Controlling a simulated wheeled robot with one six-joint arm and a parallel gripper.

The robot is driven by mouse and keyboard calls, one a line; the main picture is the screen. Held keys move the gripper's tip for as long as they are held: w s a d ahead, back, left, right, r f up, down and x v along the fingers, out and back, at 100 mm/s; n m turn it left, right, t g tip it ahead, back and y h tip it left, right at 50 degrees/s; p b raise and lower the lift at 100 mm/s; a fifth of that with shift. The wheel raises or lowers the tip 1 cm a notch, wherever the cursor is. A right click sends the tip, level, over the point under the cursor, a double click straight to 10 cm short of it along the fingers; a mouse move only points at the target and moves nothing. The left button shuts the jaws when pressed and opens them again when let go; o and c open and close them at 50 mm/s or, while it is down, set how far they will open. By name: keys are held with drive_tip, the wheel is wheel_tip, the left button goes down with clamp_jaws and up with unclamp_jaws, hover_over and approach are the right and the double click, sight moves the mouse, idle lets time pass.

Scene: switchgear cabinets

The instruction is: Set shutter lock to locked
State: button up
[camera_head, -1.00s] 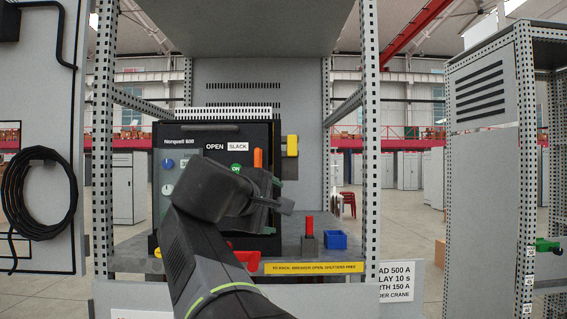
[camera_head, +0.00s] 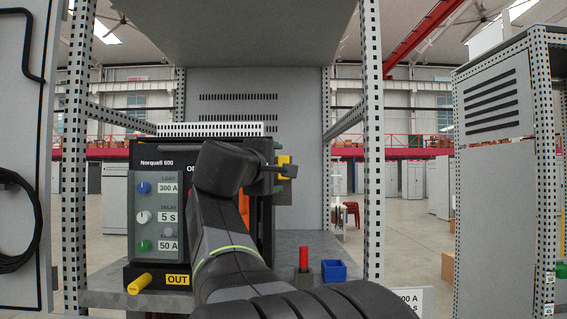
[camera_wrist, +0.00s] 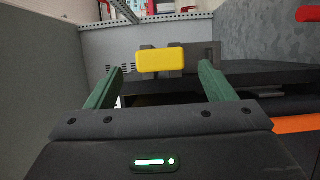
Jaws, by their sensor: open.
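A yellow block-shaped handle (camera_wrist: 160,60) on a dark mount, which I take for the shutter lock, lies ahead of my gripper (camera_wrist: 161,72) in the wrist view. It appears between the two green fingertips, which are open and apart with a gap on each side. Whether it is inside their reach I cannot tell. In the head view the yellow handle (camera_head: 284,159) is partly hidden behind my gripper (camera_head: 282,171), at the right side of the black breaker unit (camera_head: 150,152). No locked or unlocked marking can be read.
The breaker front has a grey panel with blue, white and green knobs (camera_head: 143,217) and a yellow peg (camera_head: 140,284) beside an OUT label. A red-topped block (camera_head: 303,260) and a blue bin (camera_head: 333,271) stand on the shelf. Perforated posts (camera_head: 372,140) frame the bay.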

drive_tip(key=shift+p+x, duration=0.65)
drive_tip(key=shift+x, duration=2.05)
drive_tip(key=c, duration=1.4)
drive_tip(key=shift+s+f, duration=0.1)
drive_tip(key=shift+s, duration=0.05)
